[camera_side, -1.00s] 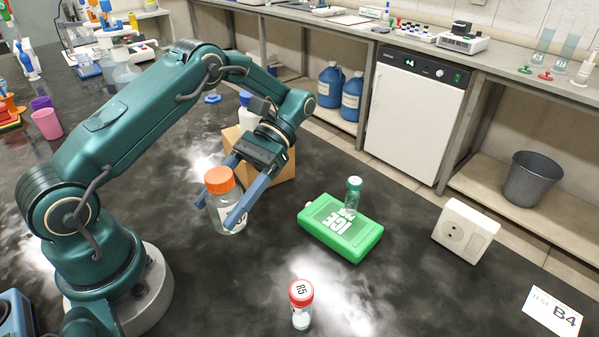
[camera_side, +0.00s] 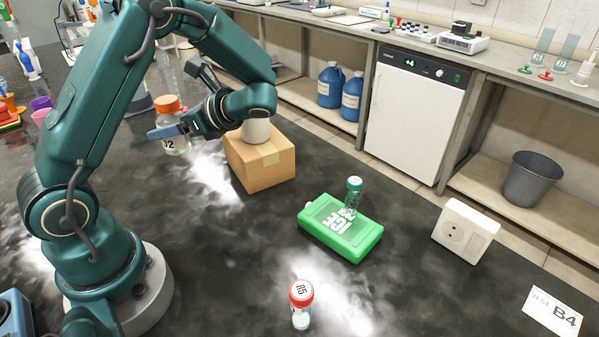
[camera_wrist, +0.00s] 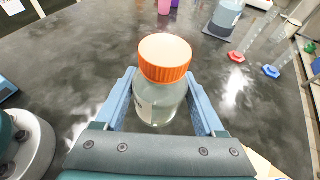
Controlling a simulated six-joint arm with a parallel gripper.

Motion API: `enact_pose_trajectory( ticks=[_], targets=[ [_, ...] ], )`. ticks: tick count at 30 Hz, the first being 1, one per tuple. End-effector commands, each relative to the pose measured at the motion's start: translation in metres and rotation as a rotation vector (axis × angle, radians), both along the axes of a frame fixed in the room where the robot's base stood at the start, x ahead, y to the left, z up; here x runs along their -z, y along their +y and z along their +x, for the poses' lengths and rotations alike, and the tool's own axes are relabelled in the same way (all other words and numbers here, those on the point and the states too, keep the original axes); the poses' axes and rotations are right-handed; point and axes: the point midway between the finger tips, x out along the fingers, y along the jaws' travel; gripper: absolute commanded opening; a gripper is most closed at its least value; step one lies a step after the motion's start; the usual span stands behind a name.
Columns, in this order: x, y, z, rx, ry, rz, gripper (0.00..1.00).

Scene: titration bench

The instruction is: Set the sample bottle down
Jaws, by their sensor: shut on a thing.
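The sample bottle (camera_side: 174,140) is clear with an orange cap and a white label that reads partly "J2". It is upright between the blue fingers of my gripper (camera_side: 166,132), which is shut on it. In the wrist view the bottle (camera_wrist: 162,103) stands between both fingers, its orange cap toward the camera. In the side view it is left of the cardboard box, over the dark bench. I cannot tell whether its base touches the bench.
A green case (camera_side: 340,232) bears a small green-capped vial (camera_side: 353,193). A red-capped bottle (camera_side: 301,304) stands in front. Pink and purple cups (camera_side: 41,103) are at the far left.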

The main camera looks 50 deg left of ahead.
Motion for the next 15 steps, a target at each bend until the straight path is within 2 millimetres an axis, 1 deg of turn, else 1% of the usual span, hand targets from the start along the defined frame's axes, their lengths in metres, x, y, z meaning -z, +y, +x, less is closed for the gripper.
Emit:
enact_pose_trajectory(
  ticks=[1,3,6,15],
  targets=[
    [-0.009,0.010,0.000,0.073,-0.004,0.001,0.03],
    [-0.018,0.022,0.003,0.173,-0.005,0.002,0.03],
    [-0.028,0.035,0.008,0.280,-0.006,0.002,0.03],
    [-0.050,0.055,0.018,0.480,-0.003,0.003,0.03]
  ],
)
